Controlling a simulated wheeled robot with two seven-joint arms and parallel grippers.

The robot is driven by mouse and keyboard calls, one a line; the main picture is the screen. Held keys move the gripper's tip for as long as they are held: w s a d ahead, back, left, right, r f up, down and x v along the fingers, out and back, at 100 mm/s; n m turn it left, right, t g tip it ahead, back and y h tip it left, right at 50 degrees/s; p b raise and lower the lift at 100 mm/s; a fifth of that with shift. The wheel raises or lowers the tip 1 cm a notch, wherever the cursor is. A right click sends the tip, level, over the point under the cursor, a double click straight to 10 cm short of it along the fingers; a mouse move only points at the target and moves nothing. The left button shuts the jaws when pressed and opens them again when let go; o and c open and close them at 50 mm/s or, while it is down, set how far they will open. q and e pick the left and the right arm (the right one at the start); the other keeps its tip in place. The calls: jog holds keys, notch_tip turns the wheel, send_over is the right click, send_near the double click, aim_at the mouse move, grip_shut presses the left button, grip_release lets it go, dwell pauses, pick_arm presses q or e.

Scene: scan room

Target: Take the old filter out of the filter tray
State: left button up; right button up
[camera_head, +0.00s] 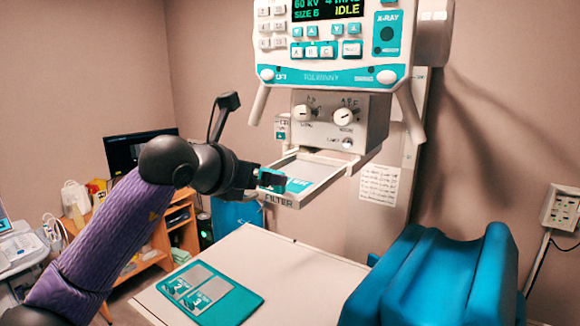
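The filter tray (277,201), labelled FILTER, is pulled out below the x-ray head. A flat grey filter (312,172) lies in it, with a teal tab (296,185) at its front left. My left gripper (270,180) reaches in from the left, with its dark fingertips at the teal tab. The fingers overlap the tab, so I cannot tell whether they are shut on it. My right gripper is not in view. A teal holder (241,305) on the table carries grey filters with teal tabs marked 2 and 3.
The white table (310,285) is bare around the holder. A blue cushioned support (440,280) stands at its right. Above the tray are the collimator box with knobs (340,118) and the control panel (335,45). A wooden desk with a monitor (138,148) stands behind my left arm.

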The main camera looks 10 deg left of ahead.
aim_at(271, 171)
pick_arm(q)
jog(key=p+x, duration=0.1)
jog(key=x, duration=0.2)
jog(key=shift+w+d+r, duration=0.1)
jog(key=shift+w+d, duration=0.05)
jog(key=shift+d, duration=0.05)
jog(key=shift+w+d, duration=0.1)
jog(key=c, duration=1.2)
